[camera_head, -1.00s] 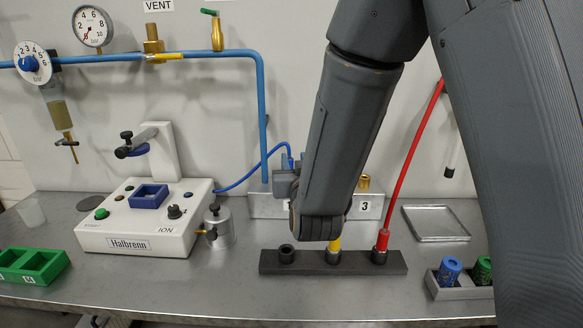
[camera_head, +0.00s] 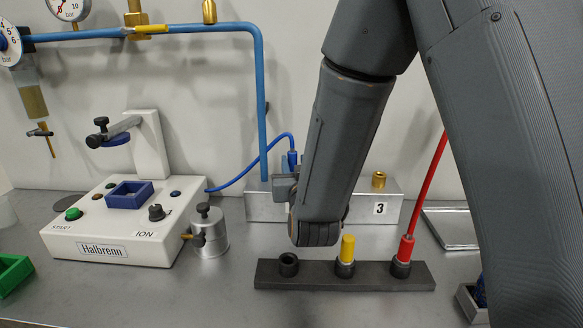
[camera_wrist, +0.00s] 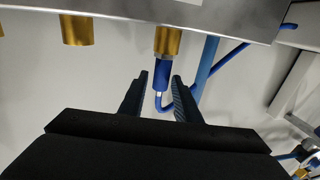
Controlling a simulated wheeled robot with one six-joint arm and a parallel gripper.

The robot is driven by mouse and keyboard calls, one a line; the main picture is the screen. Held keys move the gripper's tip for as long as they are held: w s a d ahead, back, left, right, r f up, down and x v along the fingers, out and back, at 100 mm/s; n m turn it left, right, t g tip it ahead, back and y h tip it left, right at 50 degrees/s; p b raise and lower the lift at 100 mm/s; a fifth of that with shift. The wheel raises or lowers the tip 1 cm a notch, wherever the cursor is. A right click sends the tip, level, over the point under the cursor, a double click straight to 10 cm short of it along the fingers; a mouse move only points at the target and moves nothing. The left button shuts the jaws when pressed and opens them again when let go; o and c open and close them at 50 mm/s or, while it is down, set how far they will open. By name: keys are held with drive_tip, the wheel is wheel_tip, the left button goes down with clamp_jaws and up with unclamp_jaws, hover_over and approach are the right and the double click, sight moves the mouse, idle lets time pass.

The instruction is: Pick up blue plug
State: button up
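In the head view the plug (camera_head: 292,160) shows at the left part of the metal block, just above my wrist. My gripper (camera_wrist: 160,77) is open, its two dark fingers pointing at the plug, one tip to each side of it in the picture. A gap shows on both sides. Whether the tips reach as deep as the plug is hard to tell. In the head view my arm hides the fingers.
A dark holder (camera_head: 210,275) in front carries a yellow plug (camera_head: 348,247) and a red plug (camera_head: 406,247) with a red cable; its left hole is empty. The Halbrenn device (camera_head: 85,235) and a small metal canister (camera_head: 210,250) stand left. A blue pipe (camera_head: 262,110) runs down behind.

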drive_tip(key=shift+w, duration=0.9)
drive_tip(key=shift+w+a+f+p, duration=0.2)
drive_tip(key=shift+w+p, duration=0.2)
drive_tip(key=shift+w, duration=0.45)
drive_tip(key=shift+w+a+f+p, duration=0.15)
drive_tip(key=shift+w+p, duration=0.3)
drive_tip(key=shift+w, duration=0.4)
drive_tip(key=shift+w+a+f+p, duration=0.15)
drive_tip(key=shift+w+p, duration=0.25)
drive_tip(key=shift+w, duration=0.45)
drive_tip(key=shift+r, duration=0.1)
clamp_jaws()
